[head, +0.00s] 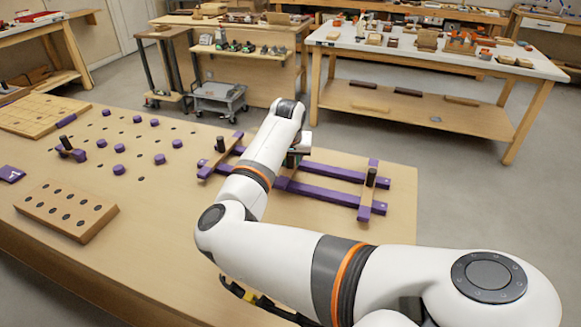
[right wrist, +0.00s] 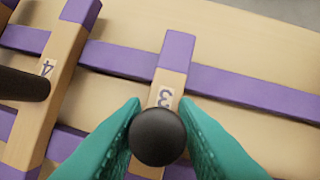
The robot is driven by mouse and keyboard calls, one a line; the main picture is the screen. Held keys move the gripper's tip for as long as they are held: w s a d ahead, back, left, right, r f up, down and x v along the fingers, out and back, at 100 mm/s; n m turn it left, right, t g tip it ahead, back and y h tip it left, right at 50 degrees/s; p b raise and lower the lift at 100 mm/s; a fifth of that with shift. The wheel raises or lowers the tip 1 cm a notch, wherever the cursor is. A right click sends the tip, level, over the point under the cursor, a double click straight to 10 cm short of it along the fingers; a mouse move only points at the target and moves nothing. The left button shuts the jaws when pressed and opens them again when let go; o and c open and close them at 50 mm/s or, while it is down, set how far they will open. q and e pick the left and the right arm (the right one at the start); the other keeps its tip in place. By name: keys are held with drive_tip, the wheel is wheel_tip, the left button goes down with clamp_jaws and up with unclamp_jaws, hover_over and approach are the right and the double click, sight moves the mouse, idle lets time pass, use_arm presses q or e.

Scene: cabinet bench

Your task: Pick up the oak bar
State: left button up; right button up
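Light-wood bars with purple ends and upright black posts lie across purple rails on the bench. The frames do not show which is the oak bar. The bar labelled 3 (right wrist: 172,72) is below my right gripper (right wrist: 160,105) in the right wrist view. Its black post (right wrist: 157,138) stands between the two teal fingers, close to both; whether they touch it is unclear. The bar labelled 4 (right wrist: 52,80) lies to the left. In the head view, my right gripper (head: 297,157) is mostly hidden by my arm, between a left bar (head: 222,158) and a right bar (head: 367,192). My left gripper is not visible.
A wooden block with dark holes (head: 66,211) lies at the bench's left. Several purple pieces (head: 119,148) and a small bar with a black post (head: 70,151) are behind it. The bench front is mostly clear. A cart (head: 218,98) and other tables stand beyond.

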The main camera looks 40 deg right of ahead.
clamp_jaws()
